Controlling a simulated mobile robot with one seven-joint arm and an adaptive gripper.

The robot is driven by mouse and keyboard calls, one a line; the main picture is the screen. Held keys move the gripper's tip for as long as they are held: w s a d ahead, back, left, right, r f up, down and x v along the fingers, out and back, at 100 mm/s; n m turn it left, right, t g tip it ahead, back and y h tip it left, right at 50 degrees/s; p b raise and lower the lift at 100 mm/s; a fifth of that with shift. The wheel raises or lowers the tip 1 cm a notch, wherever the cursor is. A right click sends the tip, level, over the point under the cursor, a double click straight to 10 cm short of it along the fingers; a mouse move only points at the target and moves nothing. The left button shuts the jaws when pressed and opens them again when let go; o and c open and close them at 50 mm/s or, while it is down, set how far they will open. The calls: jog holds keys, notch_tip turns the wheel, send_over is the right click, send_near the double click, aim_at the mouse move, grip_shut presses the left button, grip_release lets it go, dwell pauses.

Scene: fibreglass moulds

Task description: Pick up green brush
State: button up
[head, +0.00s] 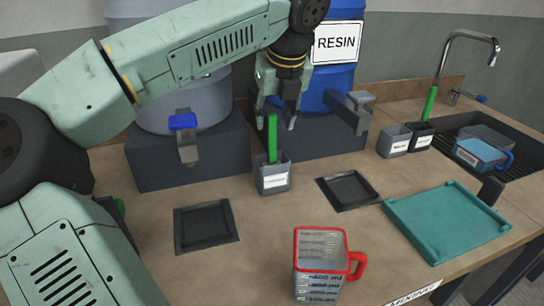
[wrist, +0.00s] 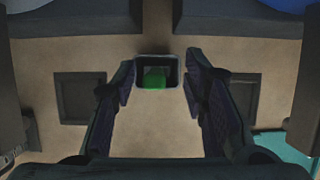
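The green brush (head: 272,139) stands upright in a small grey labelled cup (head: 273,180) on the wooden bench, in the middle of the head view. Its handle sticks up above the rim. In the wrist view the green brush (wrist: 154,79) shows inside the dark cup, between and beyond the fingers. My gripper (head: 280,118) is over the cup, pointing down, with its fingers around the level of the handle's top. In the wrist view my gripper (wrist: 160,92) is open, with a wide gap and nothing between the pads. A second green handle (head: 430,103) stands in a dark cup at the right.
Dark blocks with drum taps (head: 187,149) stand behind the cup. Two flat black trays (head: 205,225) (head: 348,190) flank it. A red-rimmed measuring jug (head: 321,262) is in front, and a teal tray (head: 447,221) lies right. A sink (head: 497,138) is at far right.

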aim_at(270, 134)
jog(key=x, duration=0.1)
jog(key=p+x, duration=0.2)
jog(key=x, duration=0.1)
jog(key=shift+s+a+f, duration=0.2)
jog(key=shift+s, duration=0.1)
jog(key=shift+w+f, duration=0.2)
jog(key=shift+f, duration=0.35)
grip_shut()
